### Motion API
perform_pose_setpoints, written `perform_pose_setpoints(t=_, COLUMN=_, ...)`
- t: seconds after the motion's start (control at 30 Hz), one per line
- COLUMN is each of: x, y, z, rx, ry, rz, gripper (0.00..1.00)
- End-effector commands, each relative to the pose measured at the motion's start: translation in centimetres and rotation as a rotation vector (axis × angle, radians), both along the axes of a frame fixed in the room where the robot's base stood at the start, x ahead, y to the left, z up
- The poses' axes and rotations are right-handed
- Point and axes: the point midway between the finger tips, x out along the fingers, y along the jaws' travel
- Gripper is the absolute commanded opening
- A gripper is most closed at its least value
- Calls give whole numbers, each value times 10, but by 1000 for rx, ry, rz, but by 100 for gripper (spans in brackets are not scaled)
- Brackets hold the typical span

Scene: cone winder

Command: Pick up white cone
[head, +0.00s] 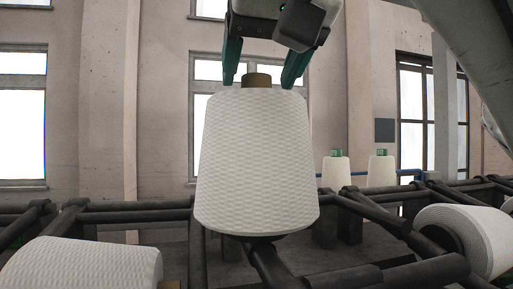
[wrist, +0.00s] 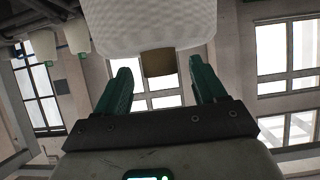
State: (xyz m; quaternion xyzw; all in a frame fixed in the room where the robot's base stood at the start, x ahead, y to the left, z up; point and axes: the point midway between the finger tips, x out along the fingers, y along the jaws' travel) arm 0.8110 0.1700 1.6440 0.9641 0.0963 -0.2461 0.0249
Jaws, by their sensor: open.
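The white cone (head: 256,165) stands upright on the dark frame in the middle of the head view, with a brown core tip (head: 256,80) sticking out of its top. My gripper (head: 261,82) is open, pointing down, with one green finger on each side of the core tip. In the wrist view the white cone (wrist: 155,25) is at the top and its brown core (wrist: 158,63) shows between the fingertips of my gripper (wrist: 157,75). Clear gaps show on both sides of the core there. I cannot tell whether either finger touches the cone.
A white cone lies at the lower left (head: 85,264) and another at the right (head: 470,238). Two smaller cones (head: 336,170) (head: 381,170) with green tops stand farther back. Dark frame bars (head: 130,216) run across. Windows and a wall are behind.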

Motion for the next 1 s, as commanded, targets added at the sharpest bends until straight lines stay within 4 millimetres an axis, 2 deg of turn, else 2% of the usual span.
perform_pose_setpoints(t=0.13, x=10, y=2, z=-6, rx=0, ry=1, rz=0, gripper=70)
perform_pose_setpoints(t=0.37, x=11, y=2, z=-7, rx=0, ry=0, rz=1, gripper=70)
perform_pose_setpoints(t=1.0, x=11, y=2, z=-6, rx=0, ry=0, rz=1, gripper=9)
